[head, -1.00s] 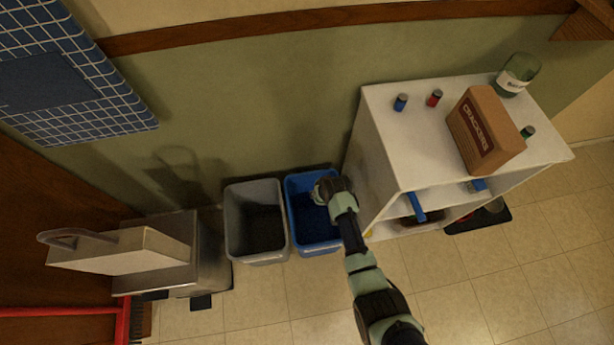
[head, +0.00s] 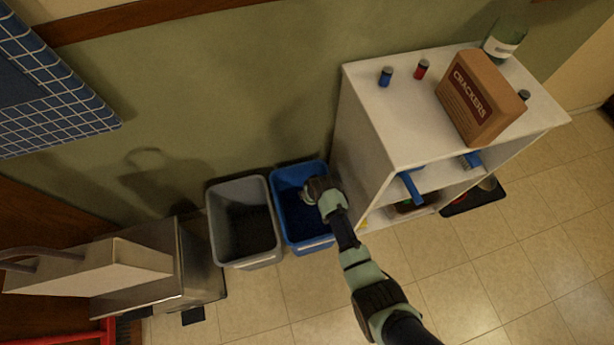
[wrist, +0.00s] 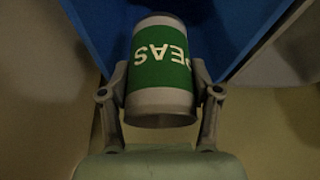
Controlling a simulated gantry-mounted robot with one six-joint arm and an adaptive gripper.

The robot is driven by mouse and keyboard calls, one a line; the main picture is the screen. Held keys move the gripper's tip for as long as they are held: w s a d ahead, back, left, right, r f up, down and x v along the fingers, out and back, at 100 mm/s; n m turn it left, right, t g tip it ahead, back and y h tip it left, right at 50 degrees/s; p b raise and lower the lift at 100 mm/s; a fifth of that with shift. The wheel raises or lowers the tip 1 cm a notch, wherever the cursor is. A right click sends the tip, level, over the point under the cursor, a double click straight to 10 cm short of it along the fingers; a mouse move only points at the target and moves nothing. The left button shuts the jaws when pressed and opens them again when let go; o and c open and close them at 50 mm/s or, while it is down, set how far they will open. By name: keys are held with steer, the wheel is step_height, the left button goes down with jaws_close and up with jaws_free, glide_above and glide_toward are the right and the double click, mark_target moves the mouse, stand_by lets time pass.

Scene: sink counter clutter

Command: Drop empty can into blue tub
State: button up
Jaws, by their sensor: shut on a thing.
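The can has a green label reading "PEAS" and silver ends; it fills the middle of the wrist view (wrist: 160,72). My gripper (head: 309,195) is shut on the can, with one finger on each side of it in the wrist view (wrist: 160,100). The blue tub (head: 325,242) stands on the floor, and my gripper is over its opening in the head view. The can is mostly hidden by my gripper there. Blue tub walls also show behind the can in the wrist view (wrist: 100,30). I cannot tell how far the can is above or below the rim.
A grey tub (head: 215,225) stands just left of the blue one. A white shelf (head: 360,130) stands close on the right, with a crackers box (head: 480,97), a green bottle (head: 505,35) and small cans on top. A metal step bin (head: 190,265) is at left.

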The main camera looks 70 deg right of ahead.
steer(key=o, duration=1.2)
steer(key=shift+r, duration=0.1)
steer(key=v, duration=1.2)
steer(key=shift+w, duration=0.1)
